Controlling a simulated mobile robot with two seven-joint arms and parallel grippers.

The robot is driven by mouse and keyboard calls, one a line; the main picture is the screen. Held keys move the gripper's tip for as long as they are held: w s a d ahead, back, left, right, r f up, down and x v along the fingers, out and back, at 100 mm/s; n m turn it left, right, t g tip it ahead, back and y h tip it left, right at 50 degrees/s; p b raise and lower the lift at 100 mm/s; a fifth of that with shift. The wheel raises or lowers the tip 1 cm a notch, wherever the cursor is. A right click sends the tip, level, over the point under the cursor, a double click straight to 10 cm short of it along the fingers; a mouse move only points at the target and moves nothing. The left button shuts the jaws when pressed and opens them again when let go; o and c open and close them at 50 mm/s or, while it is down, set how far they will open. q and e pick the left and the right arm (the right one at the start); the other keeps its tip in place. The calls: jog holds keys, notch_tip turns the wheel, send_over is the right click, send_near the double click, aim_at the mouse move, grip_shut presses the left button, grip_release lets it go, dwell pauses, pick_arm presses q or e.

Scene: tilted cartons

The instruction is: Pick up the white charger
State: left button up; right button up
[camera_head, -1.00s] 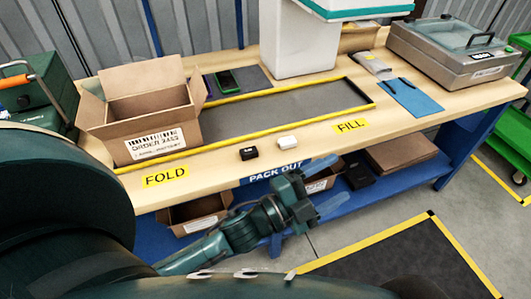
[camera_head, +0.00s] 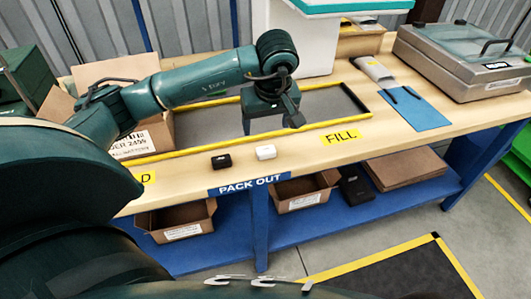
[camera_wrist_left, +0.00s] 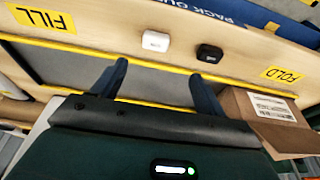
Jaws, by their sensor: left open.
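The white charger (camera_head: 266,152) is a small rounded white block on the front strip of the wooden table, in front of the yellow-taped grey mat. A similar black block (camera_head: 221,161) lies just to its left. My left gripper (camera_head: 270,120) is open and empty above the mat, behind the white charger and apart from it. In the left wrist view, the white charger (camera_wrist_left: 156,40) lies beyond the open fingers (camera_wrist_left: 160,75), roughly in line with the gap between them. My right gripper is not in view.
An open carton (camera_head: 152,137) stands left, partly behind my left arm. A white bin (camera_head: 300,40), a blue clipboard (camera_head: 416,108) and a grey machine (camera_head: 465,62) stand farther back and right. The table around the FILL label (camera_head: 341,136) is clear.

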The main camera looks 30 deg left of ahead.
pick_arm(q)
send_over(266, 149)
jog(key=s+d, duration=0.1)
jog(key=s, duration=0.1)
notch_tip(266, 149, down, 6)
jog(key=shift+d+r, duration=0.1)
jog(key=shift+w+p+x, duration=0.2)
jog(key=shift+p+x, duration=0.05)
jog(key=shift+x, duration=1.15)
jog(key=shift+w+p+x, duration=0.2)
jog(key=shift+x, duration=1.25)
jog(key=shift+d, duration=0.15)
jog(key=shift+c, duration=0.4)
jog(key=shift+r, duration=0.1)
jog(key=c, duration=1)
